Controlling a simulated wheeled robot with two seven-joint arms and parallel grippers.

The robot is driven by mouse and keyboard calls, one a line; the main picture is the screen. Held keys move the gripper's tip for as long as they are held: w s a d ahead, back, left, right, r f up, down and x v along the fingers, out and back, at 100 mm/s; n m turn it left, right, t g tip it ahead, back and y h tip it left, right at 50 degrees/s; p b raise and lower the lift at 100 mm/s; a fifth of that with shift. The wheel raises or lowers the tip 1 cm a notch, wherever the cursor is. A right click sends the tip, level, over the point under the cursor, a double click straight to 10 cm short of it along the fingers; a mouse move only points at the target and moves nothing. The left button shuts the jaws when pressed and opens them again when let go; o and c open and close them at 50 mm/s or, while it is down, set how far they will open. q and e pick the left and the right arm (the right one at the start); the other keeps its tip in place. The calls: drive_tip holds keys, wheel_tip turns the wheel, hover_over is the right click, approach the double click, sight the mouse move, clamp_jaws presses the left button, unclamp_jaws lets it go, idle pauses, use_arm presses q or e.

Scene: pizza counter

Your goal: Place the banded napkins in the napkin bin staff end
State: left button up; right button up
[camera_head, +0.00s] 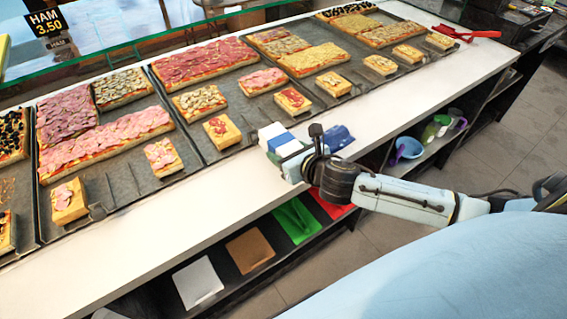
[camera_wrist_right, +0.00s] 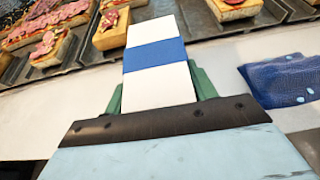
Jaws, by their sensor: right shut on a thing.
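The banded napkins, a white stack with a blue band (camera_head: 272,132), are at the counter's front edge in the head view. They fill the middle of the right wrist view (camera_wrist_right: 158,88). My right gripper (camera_head: 287,150) is shut on the stack, with a green finger on each side of it in the wrist view. A blue item (camera_head: 338,136) lies on the counter just right of the gripper. It looks dark blue with pale spots in the wrist view (camera_wrist_right: 285,80); I cannot tell whether it is a cloth. I cannot identify the napkin bin. My left gripper is not in view.
Dark trays (camera_head: 120,182) of pizza slices line the back of the white counter (camera_head: 190,207). Red tongs (camera_head: 465,34) lie at the far right. A lower shelf holds white, brown, green (camera_head: 297,219) and red flat items, and a light blue bowl (camera_head: 406,149).

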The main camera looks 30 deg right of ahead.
drive_tip(key=shift+f+b, duration=0.4)
drive_tip(key=shift+f, duration=1.55)
drive_tip(key=shift+f, duration=0.15)
drive_tip(key=o, duration=1)
